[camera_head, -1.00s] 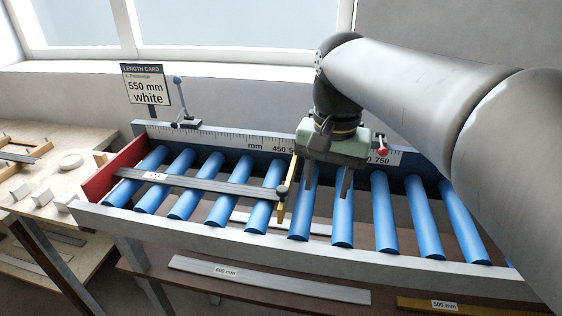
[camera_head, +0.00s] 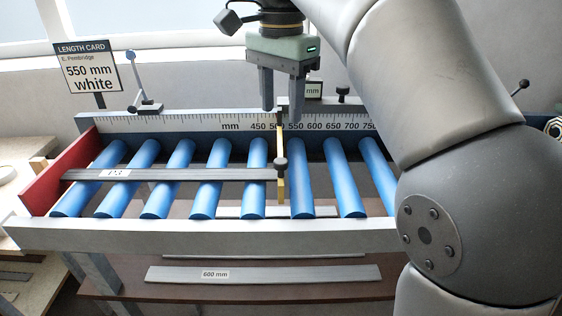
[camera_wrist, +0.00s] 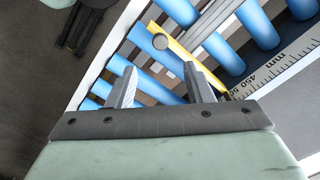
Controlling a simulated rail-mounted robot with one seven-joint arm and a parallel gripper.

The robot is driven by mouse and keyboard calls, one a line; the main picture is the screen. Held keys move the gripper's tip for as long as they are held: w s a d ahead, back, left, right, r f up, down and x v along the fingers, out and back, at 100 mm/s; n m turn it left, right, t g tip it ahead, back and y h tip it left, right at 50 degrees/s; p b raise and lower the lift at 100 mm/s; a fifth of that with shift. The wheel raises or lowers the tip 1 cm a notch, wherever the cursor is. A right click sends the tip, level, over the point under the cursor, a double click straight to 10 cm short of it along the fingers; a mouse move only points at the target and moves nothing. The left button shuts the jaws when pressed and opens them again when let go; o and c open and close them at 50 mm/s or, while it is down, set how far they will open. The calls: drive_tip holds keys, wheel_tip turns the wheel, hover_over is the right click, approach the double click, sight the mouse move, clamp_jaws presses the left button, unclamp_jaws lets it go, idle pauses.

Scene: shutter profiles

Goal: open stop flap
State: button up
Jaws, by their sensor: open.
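The stop flap is a narrow yellow bar (camera_head: 281,190) with a dark round knob, lying across the roller table from the ruler side. A grey profile (camera_head: 215,174) with a small label lies on the rollers, and its right end meets the flap by the knob. My gripper (camera_head: 281,115) is open and empty, fingers pointing down, above the ruler near the flap's rear end. Contact between fingers and flap cannot be told.
Blue rollers (camera_head: 208,195) run across the table, with a red end plate (camera_head: 60,180) at left and a ruler (camera_head: 190,122) behind. A card (camera_head: 88,68) reads 550 mm white. A 600 mm profile (camera_head: 290,273) lies on the shelf below. My arm hides the table's right part.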

sight(281, 161)
wheel_tip(281, 161, down, 11)
drive_tip(key=shift+r+b, duration=0.2)
drive_tip(key=shift+b, duration=0.85)
clamp_jaws()
